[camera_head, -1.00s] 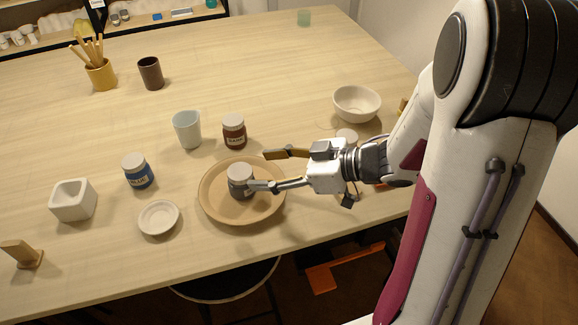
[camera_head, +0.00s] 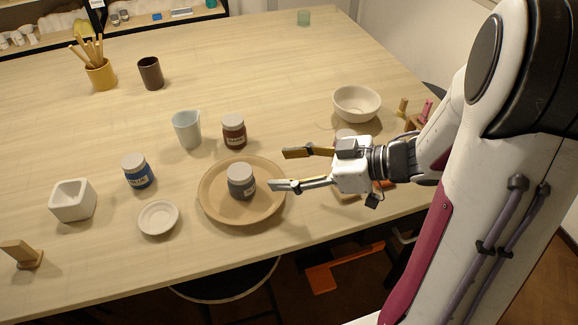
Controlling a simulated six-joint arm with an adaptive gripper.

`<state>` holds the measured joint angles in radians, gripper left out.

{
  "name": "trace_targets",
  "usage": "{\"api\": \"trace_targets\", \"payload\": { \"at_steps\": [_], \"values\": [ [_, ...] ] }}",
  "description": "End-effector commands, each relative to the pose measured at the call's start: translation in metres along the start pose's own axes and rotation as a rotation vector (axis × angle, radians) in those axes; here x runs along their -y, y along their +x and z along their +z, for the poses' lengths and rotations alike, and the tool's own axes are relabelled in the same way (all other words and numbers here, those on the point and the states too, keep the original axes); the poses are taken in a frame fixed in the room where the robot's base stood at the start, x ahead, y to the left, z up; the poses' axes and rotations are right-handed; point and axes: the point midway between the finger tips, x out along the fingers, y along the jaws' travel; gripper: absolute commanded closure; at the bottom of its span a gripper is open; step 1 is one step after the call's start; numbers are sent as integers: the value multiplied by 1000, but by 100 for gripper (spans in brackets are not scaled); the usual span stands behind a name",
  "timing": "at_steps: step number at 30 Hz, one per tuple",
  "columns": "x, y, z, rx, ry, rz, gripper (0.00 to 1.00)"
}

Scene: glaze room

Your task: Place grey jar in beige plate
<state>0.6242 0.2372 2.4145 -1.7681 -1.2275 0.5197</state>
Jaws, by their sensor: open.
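The grey jar (camera_head: 241,184) with a pale lid stands upright inside the beige plate (camera_head: 212,205), near its middle. The plate is round with a raised rim and rests on the table. My gripper (camera_head: 286,169) is open and empty. Its two fingertips are to the right of the jar and apart from it, at about the plate's right rim. How high the fingers are above the table I cannot tell exactly.
A brown jar (camera_head: 234,130) and a white pitcher (camera_head: 187,129) stand behind the plate. A blue jar (camera_head: 138,171) and a small white dish (camera_head: 158,218) are to its left. A white bowl (camera_head: 357,103) is at the back right. The table's front edge is close.

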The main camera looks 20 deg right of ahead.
Motion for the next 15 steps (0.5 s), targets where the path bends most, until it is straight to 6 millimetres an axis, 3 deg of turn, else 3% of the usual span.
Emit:
{"api": "trace_targets", "payload": {
  "at_steps": [10,15],
  "values": [
    [-2,1,0,5,-5,10,46],
    [-16,2,-4,33,-34,76,46]
  ]
}}
